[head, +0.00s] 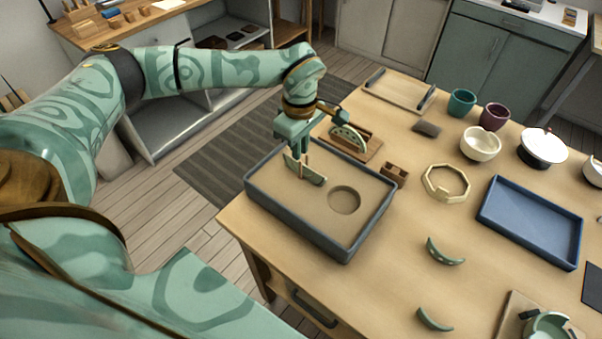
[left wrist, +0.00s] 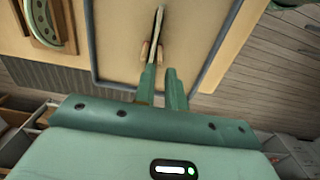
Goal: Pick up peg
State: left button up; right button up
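My left gripper (head: 304,172) points down into the grey-rimmed tray (head: 262,206), over its tan bed. It is open, with a narrow gap between its green fingers in the left wrist view (left wrist: 162,85). A thin upright brown piece, probably the peg (head: 304,160), shows between the fingers in the head view. In the left wrist view a thin pale strip with a dark edge (left wrist: 157,30) runs up to the left finger, with small wooden parts (left wrist: 151,50) beside it. I cannot tell whether the fingers touch it.
A round recess (head: 344,200) lies in the tray's bed. Close by are a wooden stand with a toothed green piece (head: 350,139), a small wooden block (head: 394,174) and a cream ring (head: 445,183). A blue tray (head: 530,222) and green shards (head: 444,252) lie farther right.

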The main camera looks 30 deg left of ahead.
aim_at(301, 173)
pick_arm(q)
notch_tip(301, 173, down, 4)
jog(key=shift+r+b, duration=0.1)
jog(key=shift+b, duration=0.25)
jog(key=shift+r, duration=0.1)
grip_shut()
